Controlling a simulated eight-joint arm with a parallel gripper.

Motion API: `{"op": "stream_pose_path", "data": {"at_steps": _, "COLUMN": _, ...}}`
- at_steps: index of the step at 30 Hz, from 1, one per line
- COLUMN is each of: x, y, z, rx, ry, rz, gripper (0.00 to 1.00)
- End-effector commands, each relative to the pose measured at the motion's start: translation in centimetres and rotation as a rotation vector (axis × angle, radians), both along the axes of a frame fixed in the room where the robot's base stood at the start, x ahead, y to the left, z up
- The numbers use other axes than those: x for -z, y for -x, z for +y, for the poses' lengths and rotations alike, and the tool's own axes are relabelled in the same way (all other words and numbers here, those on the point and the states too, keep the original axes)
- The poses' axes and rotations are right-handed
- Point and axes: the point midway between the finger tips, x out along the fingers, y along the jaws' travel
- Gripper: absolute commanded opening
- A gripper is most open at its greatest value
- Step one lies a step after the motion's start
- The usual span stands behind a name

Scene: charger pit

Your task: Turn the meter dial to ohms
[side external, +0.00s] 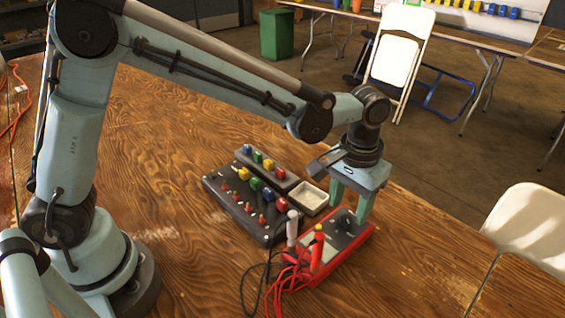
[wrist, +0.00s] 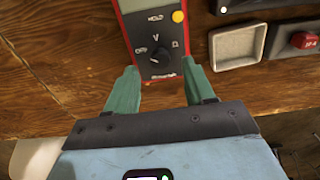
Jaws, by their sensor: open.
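The red multimeter (side external: 330,247) lies on the wooden table, with test leads bundled at its near end. In the wrist view the meter (wrist: 121,28) has a dark face with a black round dial (wrist: 160,55). OFF is printed left of the dial, V above it and the ohms mark (wrist: 174,44) to its right. I cannot tell clearly which mark the dial points to. My gripper (side external: 349,214) is open above the meter's dial end. In the wrist view my gripper's (wrist: 159,70) green fingers stand either side of the dial, apart from it.
A white tray (side external: 307,197) sits just beside the meter. A black panel (side external: 234,205) with coloured plugs and a strip of coloured blocks (side external: 265,165) lie left of it. Red and white probes (side external: 316,250) stand up at the meter's near end. Table right of the meter is clear.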

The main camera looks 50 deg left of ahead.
Motion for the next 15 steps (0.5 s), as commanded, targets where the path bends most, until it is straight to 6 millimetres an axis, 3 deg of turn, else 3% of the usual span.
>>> {"op": "stream_pose_path", "data": {"at_steps": 6, "x": 2.3, "y": 0.0, "z": 0.0, "rx": 0.000, "ry": 0.000, "rz": 0.000, "gripper": 0.53}}
{"op": "stream_pose_path", "data": {"at_steps": 15, "x": 2.8, "y": 0.0, "z": 0.0, "rx": 0.000, "ry": 0.000, "rz": 0.000, "gripper": 0.53}}
